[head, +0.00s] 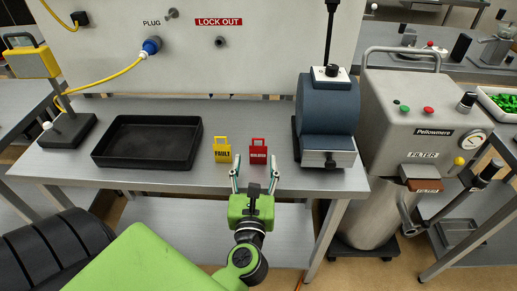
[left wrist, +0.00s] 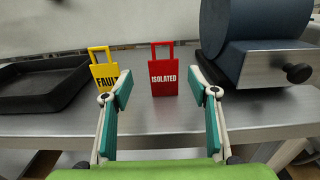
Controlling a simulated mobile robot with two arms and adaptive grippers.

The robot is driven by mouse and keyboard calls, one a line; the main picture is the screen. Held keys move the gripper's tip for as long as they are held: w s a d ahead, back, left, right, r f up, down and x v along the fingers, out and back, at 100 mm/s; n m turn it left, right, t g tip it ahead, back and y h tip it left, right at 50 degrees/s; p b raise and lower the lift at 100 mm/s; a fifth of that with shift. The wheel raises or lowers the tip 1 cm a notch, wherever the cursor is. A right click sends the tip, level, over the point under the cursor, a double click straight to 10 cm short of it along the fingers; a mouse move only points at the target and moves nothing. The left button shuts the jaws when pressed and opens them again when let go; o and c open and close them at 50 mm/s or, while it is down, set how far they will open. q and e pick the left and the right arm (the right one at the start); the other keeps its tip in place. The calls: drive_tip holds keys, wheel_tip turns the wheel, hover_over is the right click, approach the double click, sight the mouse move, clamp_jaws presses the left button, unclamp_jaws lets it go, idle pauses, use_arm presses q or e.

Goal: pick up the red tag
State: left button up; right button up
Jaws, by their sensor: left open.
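The red tag (head: 258,155), lettered "ISOLATED", stands upright near the front edge of the grey bench. It has an open loop handle on top. It also shows in the left wrist view (left wrist: 164,75), centred beyond the fingers. My left gripper (head: 256,173) is open, with its two fingers pointing toward the red tag from the front. The fingertips appear on either side of the tag's line but short of it, and nothing is between them. A yellow "FAULT" tag (head: 222,152) stands just left of the red tag. My right gripper is not in view.
A black tray (head: 148,164) lies left of the tags on the bench (head: 80,178). A dark blue cylindrical machine (head: 328,108) stands close on the right. A panel with a "LOCK OUT" label (head: 218,21) rises behind. A steel filter unit (head: 405,130) stands farther right.

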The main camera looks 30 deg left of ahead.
sight(258, 150)
use_arm(q)
drive_tip(key=p+x, duration=0.1)
drive_tip(key=x, duration=0.1)
drive_tip(key=p+x, duration=0.1)
drive_tip(key=x, duration=0.2)
drive_tip(key=shift+w+d+f, duration=0.15)
drive_tip(key=shift+w, duration=0.3)
drive_tip(key=shift+w+a+f, duration=0.15)
drive_tip(key=shift+w+a, duration=0.05)
drive_tip(key=shift+w, duration=0.15)
drive_tip(key=shift+s, duration=0.1)
drive_tip(key=c, duration=1)
